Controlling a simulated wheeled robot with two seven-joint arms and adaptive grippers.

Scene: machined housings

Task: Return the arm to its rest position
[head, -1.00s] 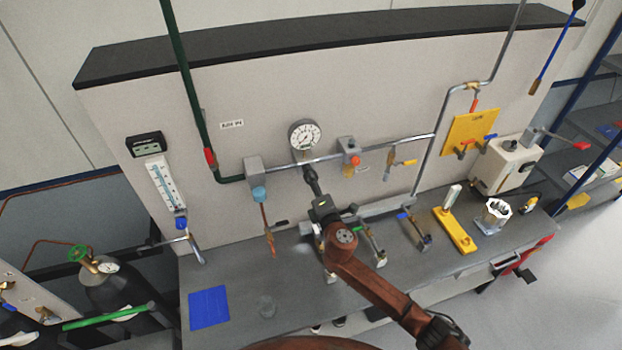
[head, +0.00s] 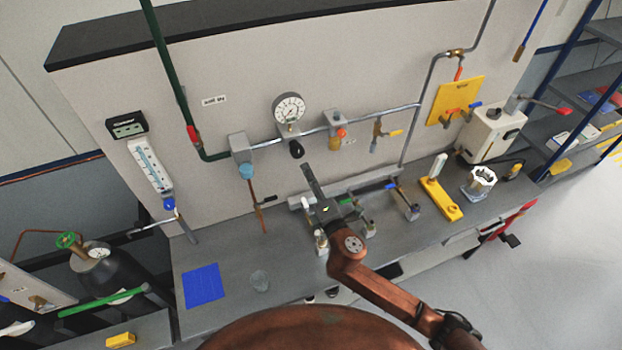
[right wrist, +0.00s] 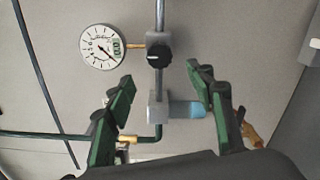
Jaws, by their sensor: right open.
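My right arm, copper-brown, comes in from the lower right of the head view. Its dark gripper (head: 325,196) is over the bench, below and in front of the wall pipe. In the right wrist view the two green-padded fingers (right wrist: 160,84) are spread wide with nothing between them. The black knob (head: 296,148) on the pipe is clear of the gripper; it also shows in the right wrist view (right wrist: 158,56), beyond the fingertips. My left gripper is not in view.
A round gauge (head: 289,108) stands above the knob. Small valve fittings (head: 405,205) stand on the bench near the gripper. A yellow block (head: 440,198), a white cup-like part (head: 480,181) and a blue mat (head: 203,286) lie farther out.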

